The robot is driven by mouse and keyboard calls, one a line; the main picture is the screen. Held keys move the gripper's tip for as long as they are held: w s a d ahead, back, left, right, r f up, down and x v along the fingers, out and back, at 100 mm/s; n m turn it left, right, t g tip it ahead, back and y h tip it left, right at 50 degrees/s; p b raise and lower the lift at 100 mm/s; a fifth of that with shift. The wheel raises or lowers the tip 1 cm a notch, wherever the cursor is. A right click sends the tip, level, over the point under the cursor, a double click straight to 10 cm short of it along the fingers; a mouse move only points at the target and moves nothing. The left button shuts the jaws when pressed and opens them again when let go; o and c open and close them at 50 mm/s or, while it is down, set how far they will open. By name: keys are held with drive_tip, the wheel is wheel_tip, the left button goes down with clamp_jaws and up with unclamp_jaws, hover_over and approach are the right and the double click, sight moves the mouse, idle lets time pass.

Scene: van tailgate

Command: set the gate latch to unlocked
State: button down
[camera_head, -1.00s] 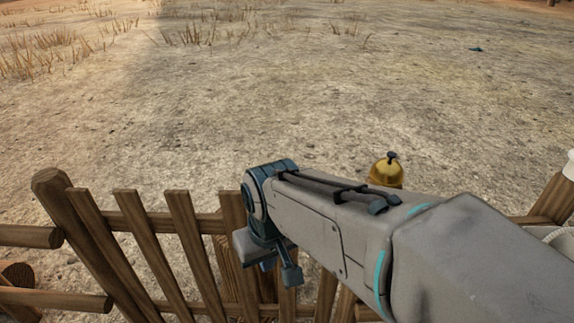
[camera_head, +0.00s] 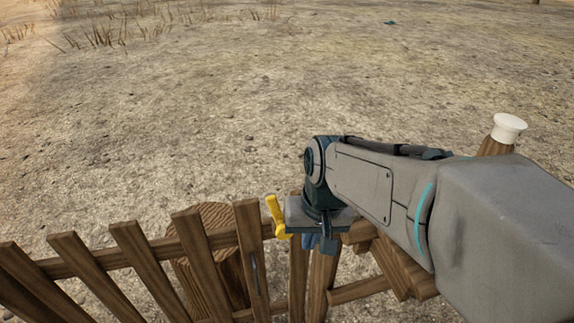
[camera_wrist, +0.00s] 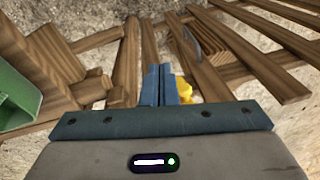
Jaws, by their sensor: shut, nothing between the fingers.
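The gate latch (camera_head: 275,216) shows as a yellow lever at the top of the wooden gate (camera_head: 250,256), tilted slightly off upright in the head view. In the wrist view a piece of the yellow latch (camera_wrist: 185,90) shows just right of my fingertips; the rest is hidden. My gripper (camera_head: 318,243) is just right of the latch in the head view, above the fence top. In the wrist view its two blue fingers (camera_wrist: 166,84) are together, with nothing between them. I cannot tell whether they touch the latch.
A wooden fence (camera_head: 130,255) with slanted pickets runs to the left. A round wooden piece (camera_head: 205,262) stands behind it. A post with a white cap (camera_head: 508,127) is at the right. A green object (camera_wrist: 16,95) is at the wrist view's left edge. Bare ground lies beyond.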

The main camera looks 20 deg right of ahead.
drive_tip(key=w+d+r+m+g+y+p, duration=0.1)
drive_tip(key=w+d+r+m+y+p, duration=0.2)
drive_tip(key=w+d+m+p, duration=0.35)
drive_tip(key=w+d+r+m+g+y+p, duration=0.1)
drive_tip(key=w+d+r+m+y+p, duration=0.2)
drive_tip(key=w+m+p, duration=0.5)
drive_tip(key=m, duration=0.2)
approach(281, 224)
wheel_tip(281, 224, down, 4)
drive_tip(key=w+d, duration=0.2)
drive_tip(key=shift+n+t, duration=0.25)
drive_tip(key=shift+t, duration=0.05)
drive_tip(key=shift+a+f+p, duration=0.15)
drive_tip(key=shift+a+p, duration=0.05)
drive_tip(key=shift+a, duration=0.85)
drive_tip(key=shift+a+f+p, duration=0.15)
drive_tip(key=shift+a+p, duration=0.05)
drive_tip(key=shift+a, duration=0.9)
